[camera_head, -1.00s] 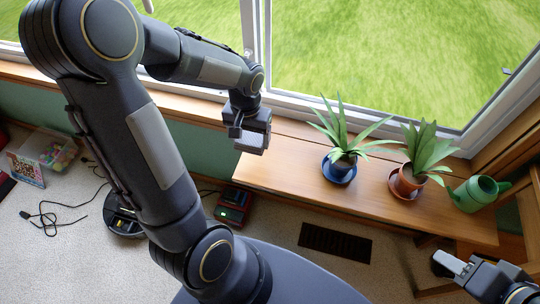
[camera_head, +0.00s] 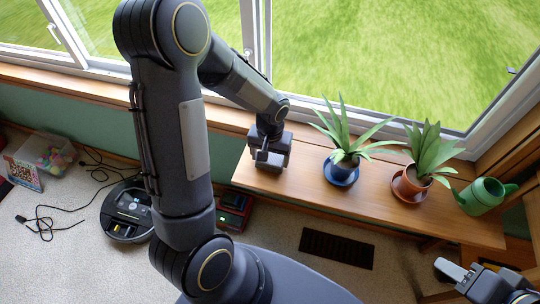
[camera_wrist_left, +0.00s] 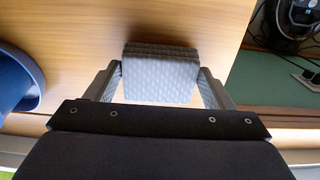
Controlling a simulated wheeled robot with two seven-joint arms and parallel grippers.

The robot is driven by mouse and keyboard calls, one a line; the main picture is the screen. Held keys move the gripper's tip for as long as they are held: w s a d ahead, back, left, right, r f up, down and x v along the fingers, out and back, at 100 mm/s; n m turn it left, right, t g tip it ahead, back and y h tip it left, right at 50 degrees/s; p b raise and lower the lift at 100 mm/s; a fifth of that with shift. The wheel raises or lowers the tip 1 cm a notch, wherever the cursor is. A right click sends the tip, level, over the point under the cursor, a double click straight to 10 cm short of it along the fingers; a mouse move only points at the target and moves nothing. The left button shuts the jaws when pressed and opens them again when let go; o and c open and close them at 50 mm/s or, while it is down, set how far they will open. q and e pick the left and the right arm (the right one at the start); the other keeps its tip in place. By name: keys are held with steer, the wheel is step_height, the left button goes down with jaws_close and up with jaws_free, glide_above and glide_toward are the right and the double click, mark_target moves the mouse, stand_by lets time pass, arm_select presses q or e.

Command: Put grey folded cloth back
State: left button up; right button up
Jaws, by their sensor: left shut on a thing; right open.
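My left gripper (camera_head: 270,158) is over the left end of the wooden shelf (camera_head: 300,190) below the window. It is shut on the grey folded cloth (camera_wrist_left: 161,73), which shows between the two fingers in the left wrist view. In the head view the cloth (camera_head: 271,164) is small and mostly hidden by the gripper. I cannot tell whether the cloth touches the shelf. My right gripper (camera_head: 452,271) is open and empty at the lower right, below the shelf's front edge.
A potted plant on a blue saucer (camera_head: 341,172) stands to the right of my left gripper. Further right are a plant in a terracotta pot (camera_head: 411,182) and a green watering can (camera_head: 482,196). A round robot vacuum (camera_head: 127,212) and a clear bin (camera_head: 48,155) are on the floor.

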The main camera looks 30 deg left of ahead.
mark_target(270, 158)
arm_select(q)
steer(key=shift+f, duration=0.1)
steer(key=o, duration=0.9)
steer(key=shift+r, duration=0.3)
step_height(270, 158, up, 11)
steer(key=p, duration=0.3)
steer(key=s+d+r+t+h, duration=0.1)
steer(key=s+r+t, duration=0.1)
steer(key=s, duration=0.3)
steer(key=s+d+r+t+h, duration=0.1)
steer(key=s+r, duration=0.4)
steer(key=s, duration=0.1)
steer(key=s+d+r+m+t+h, duration=0.1)
steer(key=s+d+r+t, duration=0.1)
steer(key=s, duration=0.3)
steer(key=shift+s+r+t+h, duration=0.2)
steer(key=shift+r+t+h, duration=0.15)
steer(key=shift+r, duration=0.4)
